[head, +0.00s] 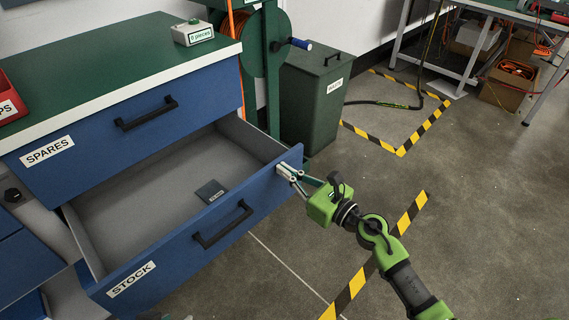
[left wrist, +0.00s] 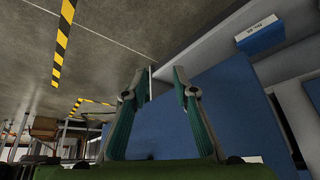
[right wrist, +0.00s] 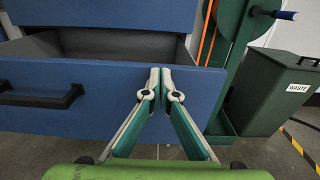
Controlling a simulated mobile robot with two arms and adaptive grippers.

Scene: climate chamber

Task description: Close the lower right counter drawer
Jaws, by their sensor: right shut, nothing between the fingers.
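The lower drawer, labelled STOCK (head: 180,255), stands pulled well out of the counter. It has a blue front, a black bar handle (head: 222,224) and a grey inside. A small dark labelled item (head: 210,191) lies on its floor. My right gripper (head: 284,170) is shut and empty, its fingertips at the upper right end of the drawer front; the right wrist view shows them (right wrist: 160,72) right of the handle (right wrist: 45,97). Whether they touch it is hard to tell.
The SPARES drawer (head: 75,140) above is shut. A green waste bin (head: 310,100) stands behind the drawer's right side. Open floor with striped tape (head: 372,283) lies at right.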

